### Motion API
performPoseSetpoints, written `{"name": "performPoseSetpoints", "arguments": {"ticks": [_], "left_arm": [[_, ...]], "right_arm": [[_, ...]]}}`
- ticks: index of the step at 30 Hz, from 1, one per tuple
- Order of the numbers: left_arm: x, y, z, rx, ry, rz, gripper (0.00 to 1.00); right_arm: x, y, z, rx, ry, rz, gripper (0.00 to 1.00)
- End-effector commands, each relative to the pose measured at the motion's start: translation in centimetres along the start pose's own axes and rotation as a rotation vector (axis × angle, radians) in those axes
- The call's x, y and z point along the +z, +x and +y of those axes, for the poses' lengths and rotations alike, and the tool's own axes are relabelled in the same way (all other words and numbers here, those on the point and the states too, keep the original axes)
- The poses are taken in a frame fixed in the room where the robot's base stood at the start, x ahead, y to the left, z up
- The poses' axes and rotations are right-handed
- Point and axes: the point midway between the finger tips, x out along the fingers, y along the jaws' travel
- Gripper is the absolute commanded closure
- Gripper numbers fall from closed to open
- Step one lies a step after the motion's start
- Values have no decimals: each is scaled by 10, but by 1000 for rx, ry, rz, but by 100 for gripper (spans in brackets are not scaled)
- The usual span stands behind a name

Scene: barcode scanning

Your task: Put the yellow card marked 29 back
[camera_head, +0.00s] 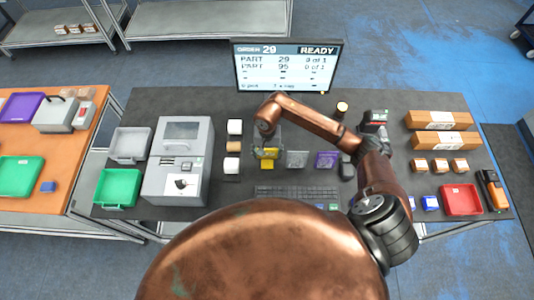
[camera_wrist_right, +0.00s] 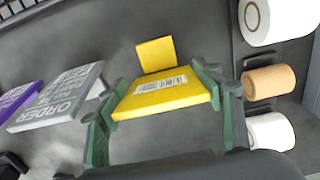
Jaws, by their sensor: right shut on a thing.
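The yellow card (camera_wrist_right: 165,94) shows in the right wrist view with a white barcode label facing up; its number is not readable there. My right gripper (camera_wrist_right: 155,118) is shut on it, with one green finger at each side edge. In the head view the card (camera_head: 269,153) is in my right gripper (camera_head: 266,150), over the table's middle. A second yellow piece (camera_wrist_right: 155,55) shows just beyond the card; I cannot tell whether it is touching. My left gripper is not in view.
A grey order card (camera_wrist_right: 58,97) and a purple card (camera_head: 326,160) stand beside the yellow one. Paper rolls (camera_head: 233,146) stand to the left, a keyboard (camera_head: 297,192) in front. The monitor (camera_head: 287,66) reads order 29, READY.

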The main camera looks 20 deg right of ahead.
Motion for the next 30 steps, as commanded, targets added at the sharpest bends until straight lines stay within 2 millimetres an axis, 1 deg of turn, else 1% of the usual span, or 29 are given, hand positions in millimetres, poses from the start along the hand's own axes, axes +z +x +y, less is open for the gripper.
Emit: {"name": "performPoseSetpoints", "arguments": {"ticks": [1, 2, 9, 17, 20, 23, 30], "left_arm": [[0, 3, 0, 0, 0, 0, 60], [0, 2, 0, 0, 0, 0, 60], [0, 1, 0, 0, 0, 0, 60], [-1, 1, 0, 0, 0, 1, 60], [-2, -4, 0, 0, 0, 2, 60], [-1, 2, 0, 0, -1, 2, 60], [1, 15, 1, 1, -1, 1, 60]], "right_arm": [[0, 3, 0, 1, 0, 1, 60], [0, 2, 0, 0, 0, 0, 37], [0, 1, 0, 0, 1, 0, 22], [0, 0, 0, 0, 1, 0, 22], [0, -3, 0, 0, 1, -1, 22], [-3, -15, 0, -1, 0, 7, 22], [-2, -65, 0, 0, -1, 7, 22]]}}
